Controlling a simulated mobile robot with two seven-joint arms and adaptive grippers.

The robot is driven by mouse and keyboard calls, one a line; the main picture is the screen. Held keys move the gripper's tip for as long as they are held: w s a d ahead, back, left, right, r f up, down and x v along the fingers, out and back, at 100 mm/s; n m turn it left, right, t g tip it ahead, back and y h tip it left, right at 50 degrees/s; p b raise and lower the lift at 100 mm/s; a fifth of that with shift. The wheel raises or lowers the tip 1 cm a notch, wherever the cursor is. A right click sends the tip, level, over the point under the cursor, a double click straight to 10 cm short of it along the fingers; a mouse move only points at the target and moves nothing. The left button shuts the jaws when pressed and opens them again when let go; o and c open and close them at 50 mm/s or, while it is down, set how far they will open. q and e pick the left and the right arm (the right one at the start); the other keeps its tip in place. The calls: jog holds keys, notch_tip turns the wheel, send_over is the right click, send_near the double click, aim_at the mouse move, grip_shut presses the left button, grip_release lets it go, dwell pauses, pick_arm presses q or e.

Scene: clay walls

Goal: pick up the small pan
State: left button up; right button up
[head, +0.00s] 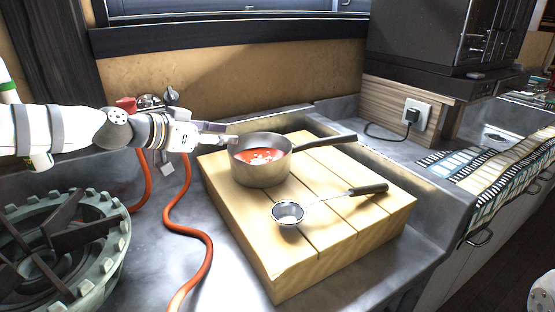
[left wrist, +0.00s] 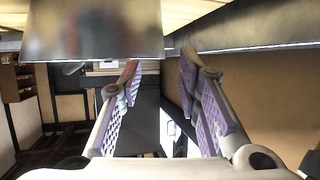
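A small metal pan (head: 262,172) with red contents and a dark handle pointing right stands upright on a wooden board (head: 352,232). My left gripper (head: 230,139) is at the left side of the pan's rim, on the side away from the handle. In the head view I cannot tell whether it touches the rim. In the left wrist view, the two purple-padded fingers (left wrist: 157,85) are apart with nothing seen between them. A smooth metal surface (left wrist: 95,30), probably the pan, fills the upper left there. My right gripper is in neither view.
A small metal ladle (head: 288,214) with a dark handle lies on the board in front of the pan. A green-rimmed burner (head: 105,245) is at lower left. A red hose (head: 190,232) runs between burner and board. A striped cloth (head: 500,175) lies at right.

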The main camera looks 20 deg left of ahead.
aim_at(245, 136)
pick_arm(q)
jog(key=b+x, duration=0.1)
jog(key=x, duration=0.5)
jog(key=shift+w+d+f, duration=0.15)
jog(key=shift+w+d, duration=0.1)
jog(key=shift+r, duration=0.2)
grip_shut()
jog(key=shift+r, duration=0.1)
